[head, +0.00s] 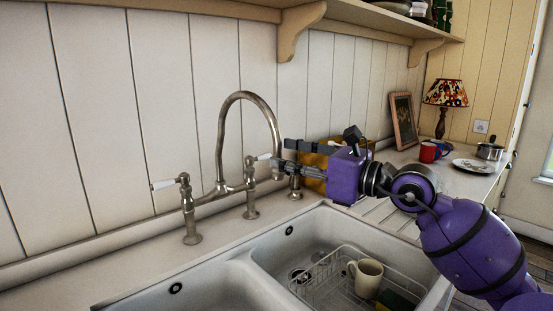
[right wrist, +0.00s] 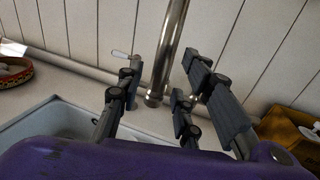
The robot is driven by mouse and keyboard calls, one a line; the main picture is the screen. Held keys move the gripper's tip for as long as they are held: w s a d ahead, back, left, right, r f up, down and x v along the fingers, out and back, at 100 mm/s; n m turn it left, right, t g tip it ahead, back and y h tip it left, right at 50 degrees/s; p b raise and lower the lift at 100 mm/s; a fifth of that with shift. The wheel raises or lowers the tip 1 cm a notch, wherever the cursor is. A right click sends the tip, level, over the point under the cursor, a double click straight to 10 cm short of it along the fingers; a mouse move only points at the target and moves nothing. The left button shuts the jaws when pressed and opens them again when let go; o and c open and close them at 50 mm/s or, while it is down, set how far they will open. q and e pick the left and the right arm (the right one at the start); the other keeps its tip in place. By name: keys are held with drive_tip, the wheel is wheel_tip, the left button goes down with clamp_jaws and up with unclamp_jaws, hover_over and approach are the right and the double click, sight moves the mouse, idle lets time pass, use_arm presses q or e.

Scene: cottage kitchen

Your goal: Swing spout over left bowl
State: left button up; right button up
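The metal tap (head: 222,187) stands behind the double sink, with a tall arched spout (head: 245,96) that curves to the right and down. Its lower end is close to the fingertips of my right gripper (head: 285,158), which reaches in from the right. In the right wrist view, the fingers of my right gripper (right wrist: 160,88) are spread apart, and the upright metal tube of the spout (right wrist: 170,45) shows between them; whether they touch it I cannot tell. The left bowl (head: 178,288) is at the front left, partly cut off by the frame. My left gripper is out of view.
The right bowl (head: 292,230) holds a wire rack (head: 325,285) with a cream mug (head: 367,278). White-tipped tap handles (head: 162,184) stand beside the spout. A wooden box (head: 312,160) is behind my gripper. A red mug (head: 429,152) and plate (head: 474,166) are farther right.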

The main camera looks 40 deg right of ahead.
drive_tip(key=shift+x, duration=1.5)
clamp_jaws()
